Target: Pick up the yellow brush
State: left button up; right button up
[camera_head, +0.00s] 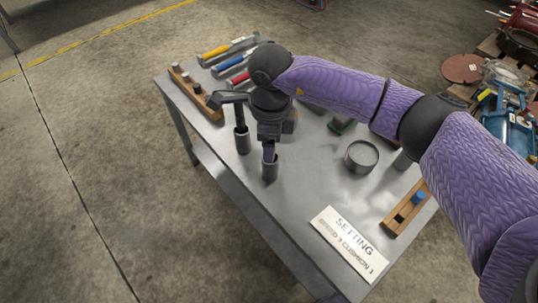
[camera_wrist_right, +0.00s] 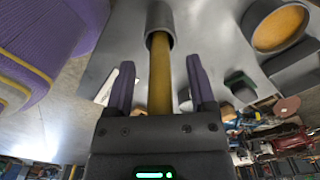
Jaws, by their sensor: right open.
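The yellow brush (camera_wrist_right: 160,75) shows in the right wrist view as a straight yellow handle with one end inside a grey cup (camera_wrist_right: 160,20); the end in the cup is hidden. My right gripper (camera_wrist_right: 160,64) is open, with one purple finger on each side of the handle and a gap on both sides. In the head view the right gripper (camera_head: 269,151) points down over a small grey cup (camera_head: 270,171) near the table's edge, and the brush is hidden behind it. My left gripper is not in view.
A second grey cup (camera_head: 242,144) holding a dark upright tool stands close left on the metal table (camera_head: 310,175). Behind lie tools with yellow (camera_head: 215,51), blue (camera_head: 230,65) and red handles. A wooden peg block (camera_head: 195,92), round tin (camera_head: 361,157) and white sign (camera_head: 349,243) are around.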

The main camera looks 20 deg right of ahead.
grip_shut()
jog(key=shift+r, duration=0.1)
jog(key=shift+r, duration=0.1)
